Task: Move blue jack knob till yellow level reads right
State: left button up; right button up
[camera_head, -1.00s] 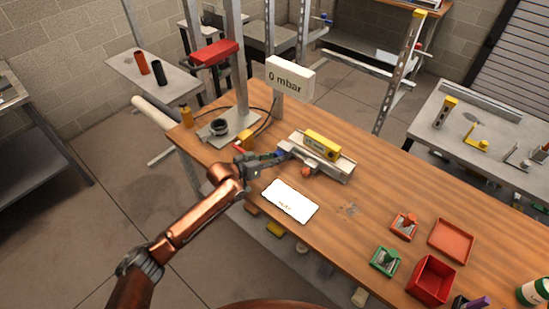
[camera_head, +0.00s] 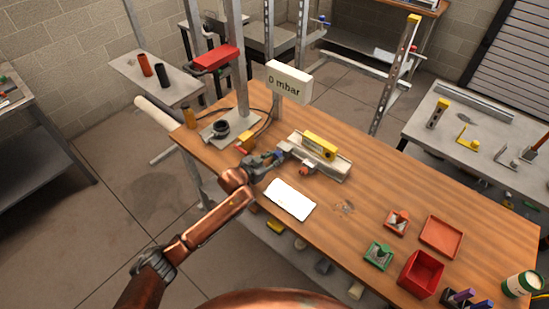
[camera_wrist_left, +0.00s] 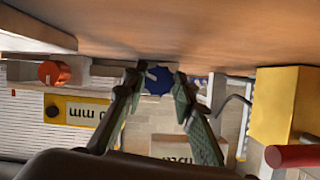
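The yellow level (camera_head: 320,143) lies on a pale metal rail fixture (camera_head: 335,169) on the wooden bench. Part of it shows upside down in the left wrist view (camera_wrist_left: 85,111), with dark markings too partial to read. The blue jack knob (camera_wrist_left: 158,81) sits at the fixture's near left end; in the head view my fingers largely hide it. My left gripper (camera_head: 279,156) is at the knob. In the wrist view its two fingertips (camera_wrist_left: 160,76) flank the knob, one on each side, very close; whether they press on it is unclear. My right gripper is out of view.
An orange knob (camera_head: 304,172) is on the fixture's near side. A "0 mbar" display (camera_head: 289,81) stands behind. A yellow block (camera_head: 247,140) is beside my gripper. A white card (camera_head: 290,200) lies in front; red and green trays (camera_head: 378,256) are at right.

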pick_arm(q)
jog(key=o, duration=0.3)
jog(key=shift+o, duration=0.6)
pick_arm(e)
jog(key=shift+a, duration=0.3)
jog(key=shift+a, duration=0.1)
pick_arm(q)
jog(key=shift+s+a, duration=0.15)
jog(key=shift+s, duration=0.05)
jog(key=v, duration=1.1)
jog(key=shift+s+a+r, duration=0.15)
jog(key=shift+a+r, duration=0.05)
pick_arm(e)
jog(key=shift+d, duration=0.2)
